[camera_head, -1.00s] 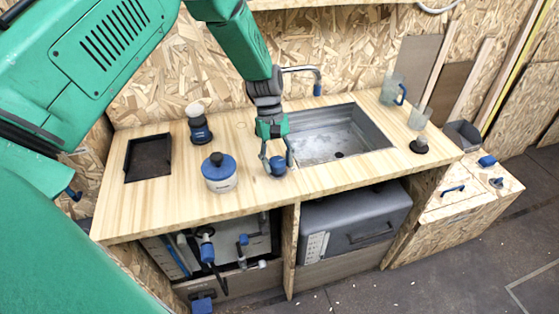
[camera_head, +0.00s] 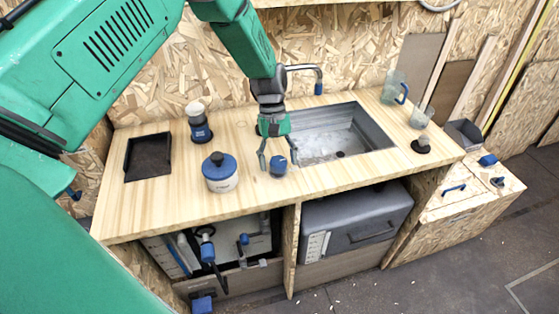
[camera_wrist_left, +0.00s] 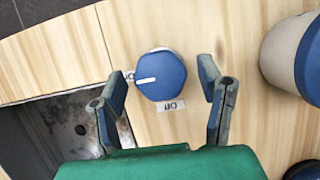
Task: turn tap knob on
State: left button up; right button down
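The blue tap knob (camera_head: 278,166) sits on the wooden counter just in front of the sink (camera_head: 335,140). In the left wrist view the round knob (camera_wrist_left: 160,75) has a white pointer line aimed left, toward the sink side. A small printed label (camera_wrist_left: 171,106) lies beside it, upside down. My left gripper (camera_head: 279,162) is open above the knob. In the wrist view its fingers (camera_wrist_left: 165,73) stand apart on either side of the knob, with gaps visible and no clear contact. The curved tap (camera_head: 303,68) stands behind the sink. My right gripper is not in view.
A white pot with a blue lid (camera_head: 220,172) stands left of the knob. A blue and white container (camera_head: 198,122) and a black tray (camera_head: 148,157) are farther left. A clear pitcher (camera_head: 394,88) and a cup (camera_head: 420,117) stand right of the sink. The front counter edge is clear.

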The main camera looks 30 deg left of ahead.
pick_arm(q)
jog(key=shift+a+r, duration=0.15)
jog(key=shift+r, duration=0.15)
jog(key=v, duration=1.1)
jog(key=shift+w+a, duration=0.2)
jog(key=shift+a, duration=0.05)
jog(key=shift+d, duration=0.1)
